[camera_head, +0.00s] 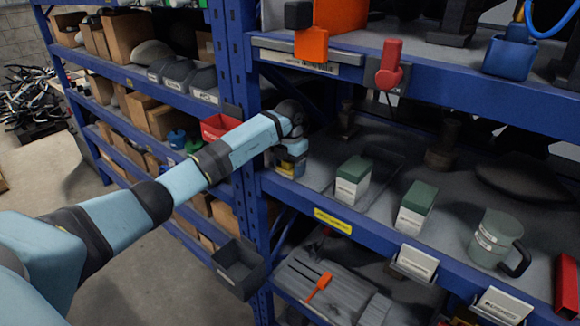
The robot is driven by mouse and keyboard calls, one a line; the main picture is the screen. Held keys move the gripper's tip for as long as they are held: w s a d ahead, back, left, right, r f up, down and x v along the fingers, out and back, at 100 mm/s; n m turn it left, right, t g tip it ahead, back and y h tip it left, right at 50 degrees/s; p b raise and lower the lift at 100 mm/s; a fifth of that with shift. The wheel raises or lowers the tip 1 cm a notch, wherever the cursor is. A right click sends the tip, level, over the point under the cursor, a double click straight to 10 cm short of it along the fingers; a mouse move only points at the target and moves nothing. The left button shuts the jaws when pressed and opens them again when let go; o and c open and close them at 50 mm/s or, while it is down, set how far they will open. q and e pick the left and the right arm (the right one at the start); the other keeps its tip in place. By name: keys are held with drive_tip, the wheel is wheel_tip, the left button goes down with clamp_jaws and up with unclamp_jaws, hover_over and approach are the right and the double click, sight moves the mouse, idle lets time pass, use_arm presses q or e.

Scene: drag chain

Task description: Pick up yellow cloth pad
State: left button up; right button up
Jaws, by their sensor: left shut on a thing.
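My left arm reaches from the left to the middle shelf of the blue rack. My left gripper (287,172) is at the left end of that shelf, beside the blue upright, pointing down. A small patch of yellow, which looks like the yellow cloth pad (288,167), shows at its fingertips. The gripper is shut on it, and the gripper and wrist hide most of it. I cannot tell whether the pad touches the shelf. My right gripper is not in view.
Right of my gripper stand two green-and-white boxes (353,180) (415,206) and a grey-green mug (494,240). A red item (567,287) stands at the far right. A red tool (390,64) hangs from the upper shelf's edge. The blue upright (243,130) is close on the left.

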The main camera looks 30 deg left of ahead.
use_arm(q)
drive_tip(key=shift+r, duration=0.45)
wheel_tip(320, 180, up, 2)
drive_tip(key=shift+r+b, duration=0.1)
drive_tip(key=shift+b, duration=0.8)
drive_tip(key=s+b, duration=0.4)
drive_tip(key=s, duration=1.4)
drive_tip(key=shift+a+r, duration=0.2)
drive_tip(key=shift+a, duration=0.15)
